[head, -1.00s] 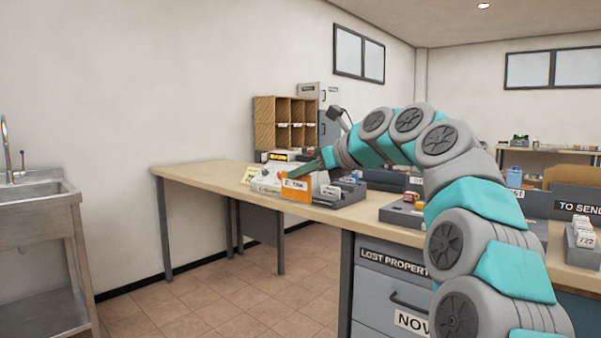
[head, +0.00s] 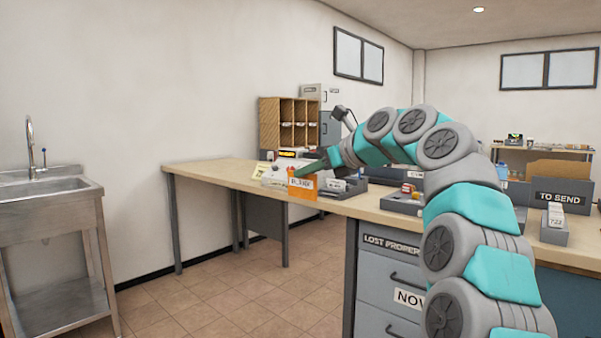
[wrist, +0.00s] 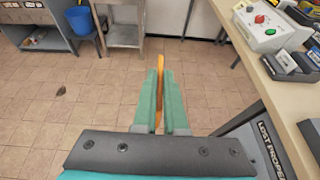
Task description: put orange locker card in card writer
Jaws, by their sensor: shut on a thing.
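The orange locker card (head: 302,188) is held upright by my gripper (head: 305,170), with printed black text on a white band facing the head camera. In the wrist view the card (wrist: 159,82) shows edge-on as a thin orange strip between the two green fingers of my gripper (wrist: 160,85), which are shut on it. There the card hangs over the tiled floor, off the table edge. A white device with a red and a green button, probably the card writer (wrist: 265,24), sits on the table to the right. In the head view it is partly behind the card.
The wooden table (head: 215,172) has its long edge near the card. Grey trays of cards (wrist: 291,66) stand beside the white device. A metal sink (head: 52,190) stands at the left. Wooden pigeonholes (head: 288,122) stand at the back. The floor in front is clear.

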